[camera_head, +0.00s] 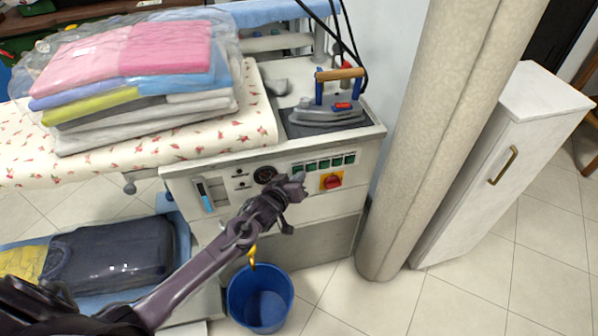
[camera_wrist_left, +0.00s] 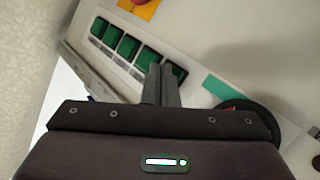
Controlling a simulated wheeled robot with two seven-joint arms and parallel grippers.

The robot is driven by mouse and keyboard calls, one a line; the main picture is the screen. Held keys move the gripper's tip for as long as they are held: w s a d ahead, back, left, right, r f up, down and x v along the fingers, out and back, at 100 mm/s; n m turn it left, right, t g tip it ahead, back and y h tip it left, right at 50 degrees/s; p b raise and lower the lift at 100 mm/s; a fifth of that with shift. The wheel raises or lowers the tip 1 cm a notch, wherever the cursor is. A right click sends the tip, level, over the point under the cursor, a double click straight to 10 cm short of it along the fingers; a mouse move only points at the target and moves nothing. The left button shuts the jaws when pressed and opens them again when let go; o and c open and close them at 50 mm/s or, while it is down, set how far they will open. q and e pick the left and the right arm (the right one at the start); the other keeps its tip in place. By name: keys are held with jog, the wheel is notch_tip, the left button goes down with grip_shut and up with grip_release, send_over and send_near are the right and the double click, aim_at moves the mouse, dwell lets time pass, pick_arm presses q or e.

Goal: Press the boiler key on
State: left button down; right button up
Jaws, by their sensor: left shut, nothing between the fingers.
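A row of green keys (camera_head: 324,163) sits on the front panel of the ironing station, and several show in the wrist view (camera_wrist_left: 128,46). I cannot read labels saying which is the boiler key. My left gripper (camera_head: 300,180) is shut and empty, just in front of the panel by the left end of the row. In the wrist view its fingertips (camera_wrist_left: 161,68) overlap the keys at the gauge end of the row and partly hide them. I cannot tell whether they touch. My right gripper is not in view.
A red knob on a yellow plate (camera_head: 332,182) is below the keys, and a round gauge (camera_head: 265,175) is left of them. An iron (camera_head: 328,112) rests on top. A blue bucket (camera_head: 260,298) stands on the floor below. A wrapped column (camera_head: 420,140) stands close on the right.

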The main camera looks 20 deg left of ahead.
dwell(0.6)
pick_arm(q)
jog(key=shift+s+d+p, duration=0.25)
jog(key=shift+s+p, duration=0.15)
jog(key=shift+p, duration=0.05)
jog(key=s+d+p, duration=0.1)
jog(key=s, duration=0.1)
jog(key=s+d+p, duration=0.2)
jog(key=s, duration=0.1)
jog(key=shift+d, duration=0.2)
dwell(0.5)
